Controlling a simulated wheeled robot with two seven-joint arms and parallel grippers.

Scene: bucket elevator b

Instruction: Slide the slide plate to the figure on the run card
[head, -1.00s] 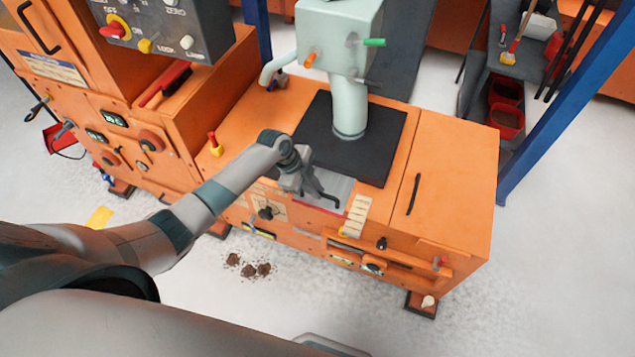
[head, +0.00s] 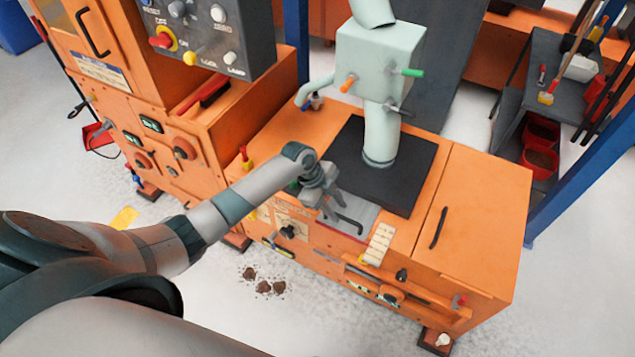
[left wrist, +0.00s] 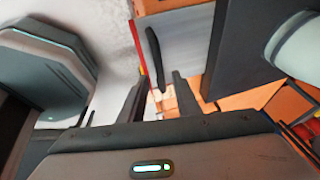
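The slide plate is a grey metal plate (head: 352,212) at the front of the orange machine, partly under the black square plate. Its black bar handle (head: 350,225) lies along its front. A cream scale with dark marks (head: 380,243) is just right of it; its figures are too small to read. My left gripper (head: 334,207) is over the handle's left end, fingers apart. In the left wrist view the open fingers (left wrist: 158,92) point toward the handle (left wrist: 155,55) and slide plate (left wrist: 188,40); nothing is held. My right gripper is not in view. I cannot identify the run card.
A pale green spout housing (head: 380,60) stands on the black square plate (head: 405,185). A grey control box (head: 205,35) with knobs hangs at upper left. A blue post (head: 580,150) stands at right. Brown clumps (head: 263,286) lie on the floor.

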